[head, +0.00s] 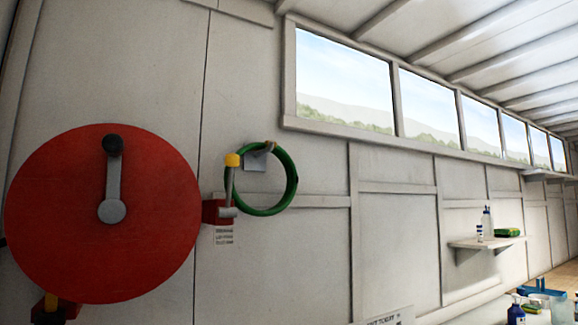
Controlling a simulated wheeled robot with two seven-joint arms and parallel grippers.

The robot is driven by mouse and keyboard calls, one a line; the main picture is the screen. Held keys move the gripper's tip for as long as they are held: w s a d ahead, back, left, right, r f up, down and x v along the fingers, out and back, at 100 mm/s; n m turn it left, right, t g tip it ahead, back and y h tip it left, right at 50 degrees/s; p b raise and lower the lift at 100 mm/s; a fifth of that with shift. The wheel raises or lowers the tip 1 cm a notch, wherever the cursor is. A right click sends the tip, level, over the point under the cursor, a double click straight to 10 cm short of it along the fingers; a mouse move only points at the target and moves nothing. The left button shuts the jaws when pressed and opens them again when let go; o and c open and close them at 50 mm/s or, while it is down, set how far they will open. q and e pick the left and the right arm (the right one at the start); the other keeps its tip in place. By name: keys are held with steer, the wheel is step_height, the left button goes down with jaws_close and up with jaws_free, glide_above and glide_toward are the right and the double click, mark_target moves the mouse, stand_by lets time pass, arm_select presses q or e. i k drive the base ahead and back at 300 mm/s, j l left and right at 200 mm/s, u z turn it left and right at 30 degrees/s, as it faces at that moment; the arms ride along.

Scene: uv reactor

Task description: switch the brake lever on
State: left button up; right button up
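A small lever with a yellow knob (232,160) stands upright on a red base (213,211) on the wall, just right of a large red disc (65,225). I take it for the brake lever. A small printed label (223,236) is below it. The red disc carries a grey crank arm with a dark knob (113,145) pointing up. Neither of my grippers is in view.
A green hose coil (292,180) hangs on a wall bracket right behind the lever. A small shelf (478,243) with a bottle and a green item is on the wall at right. Bottles and a blue basket (541,290) stand at lower right. A row of windows runs above.

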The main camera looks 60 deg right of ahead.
mark_target(232, 160)
steer(key=z, duration=1.55)
